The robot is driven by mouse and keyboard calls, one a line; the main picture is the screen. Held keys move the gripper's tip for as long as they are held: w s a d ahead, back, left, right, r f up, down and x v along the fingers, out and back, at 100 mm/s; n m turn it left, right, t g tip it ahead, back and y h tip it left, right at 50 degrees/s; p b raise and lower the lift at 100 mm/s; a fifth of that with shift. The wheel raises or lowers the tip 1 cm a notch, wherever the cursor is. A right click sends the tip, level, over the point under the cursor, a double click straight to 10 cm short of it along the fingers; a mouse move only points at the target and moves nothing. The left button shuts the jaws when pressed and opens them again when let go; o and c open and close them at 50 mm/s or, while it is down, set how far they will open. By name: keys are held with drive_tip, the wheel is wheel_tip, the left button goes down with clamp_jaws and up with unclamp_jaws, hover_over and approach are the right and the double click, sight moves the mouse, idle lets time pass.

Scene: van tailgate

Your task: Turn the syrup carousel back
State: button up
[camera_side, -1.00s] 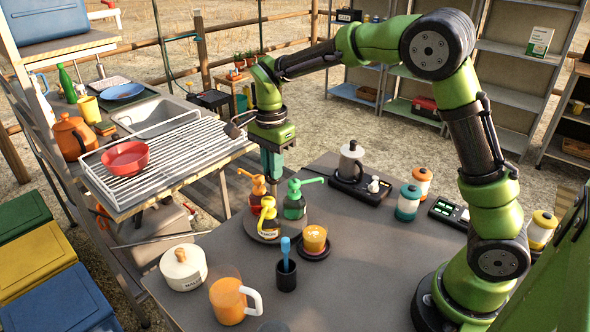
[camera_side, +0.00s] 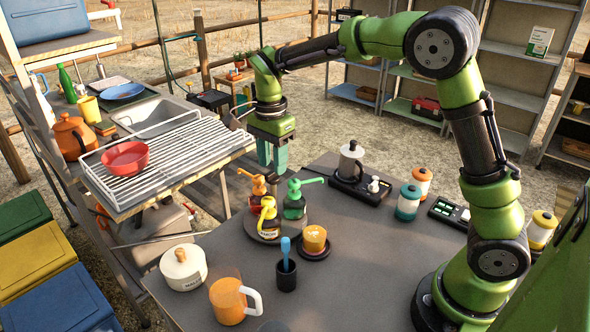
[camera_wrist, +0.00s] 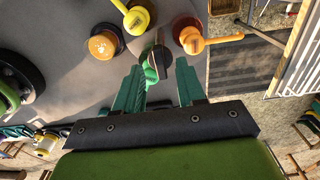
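The syrup carousel (camera_side: 250,229), a round grey tray, stands on the dark table in the side view. It carries three pump bottles: orange (camera_side: 258,190), yellow (camera_side: 269,219) and green (camera_side: 294,204). My gripper (camera_side: 272,168) hangs just above and behind the bottles, pointing down. In the wrist view, my gripper (camera_wrist: 158,82) has its fingers apart. The green pump (camera_wrist: 153,70) shows between them in the picture, but I see no grip on it. The yellow pump (camera_wrist: 137,18) and orange pump (camera_wrist: 193,40) lie beyond the fingertips. The tray is mostly hidden by the bottles.
A glass of coffee (camera_side: 315,237), a dark cup with a blue utensil (camera_side: 286,276), an orange mug (camera_side: 229,301) and a white pot (camera_side: 183,267) stand near the carousel. A moka pot (camera_side: 351,160) is behind right. A wire rack (camera_side: 167,157) is left.

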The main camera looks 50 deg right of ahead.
wheel_tip(320, 180, up, 15)
drive_tip(key=shift+r, duration=0.15)
idle(0.4)
